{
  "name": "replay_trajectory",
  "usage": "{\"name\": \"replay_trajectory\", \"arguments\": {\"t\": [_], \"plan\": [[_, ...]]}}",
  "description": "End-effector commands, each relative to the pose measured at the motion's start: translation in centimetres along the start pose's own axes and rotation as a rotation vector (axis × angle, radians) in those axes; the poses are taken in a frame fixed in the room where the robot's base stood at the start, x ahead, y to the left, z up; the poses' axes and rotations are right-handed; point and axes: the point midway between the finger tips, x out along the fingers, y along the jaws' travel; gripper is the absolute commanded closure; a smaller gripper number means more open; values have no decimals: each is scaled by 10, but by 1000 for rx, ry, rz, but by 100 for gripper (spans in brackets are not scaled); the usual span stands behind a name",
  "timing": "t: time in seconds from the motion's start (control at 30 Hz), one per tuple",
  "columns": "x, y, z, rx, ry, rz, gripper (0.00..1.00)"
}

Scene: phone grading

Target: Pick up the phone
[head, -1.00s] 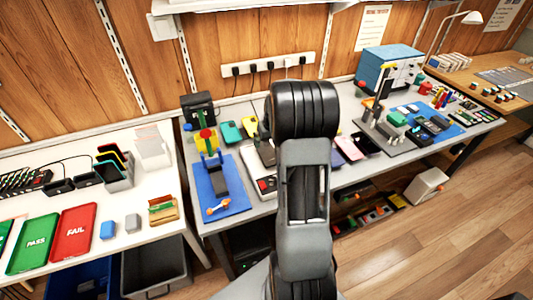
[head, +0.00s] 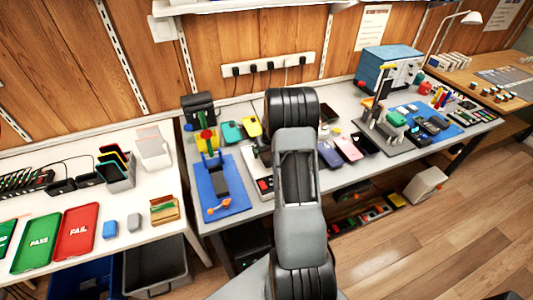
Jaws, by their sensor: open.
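Several phones lie on the grey workbench (head: 262,207). A teal phone (head: 232,132) and a yellow one (head: 251,127) are left of my arm. A purple phone (head: 330,155), a pink phone (head: 348,149) and a black one (head: 365,144) lie in a row just right of it. I cannot tell which phone is meant. My arm reaches over the bench in the middle of the head view. My gripper does not show; the dark arm links hide the bench beneath and behind them.
A blue mat with a clamp-like tool (head: 219,182) is at left. A grey stand (head: 378,130) and a blue-topped box (head: 389,62) are at right.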

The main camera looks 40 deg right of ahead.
Motion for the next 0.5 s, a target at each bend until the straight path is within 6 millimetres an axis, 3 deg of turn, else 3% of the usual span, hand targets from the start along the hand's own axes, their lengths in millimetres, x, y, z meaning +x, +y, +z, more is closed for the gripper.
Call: {"name": "replay_trajectory", "arguments": {"t": [0.13, 0.5], "plan": [[0, 0, 0, 0, 0, 0, 0], [0, 0, 0, 1, 0, 0, 35]]}}
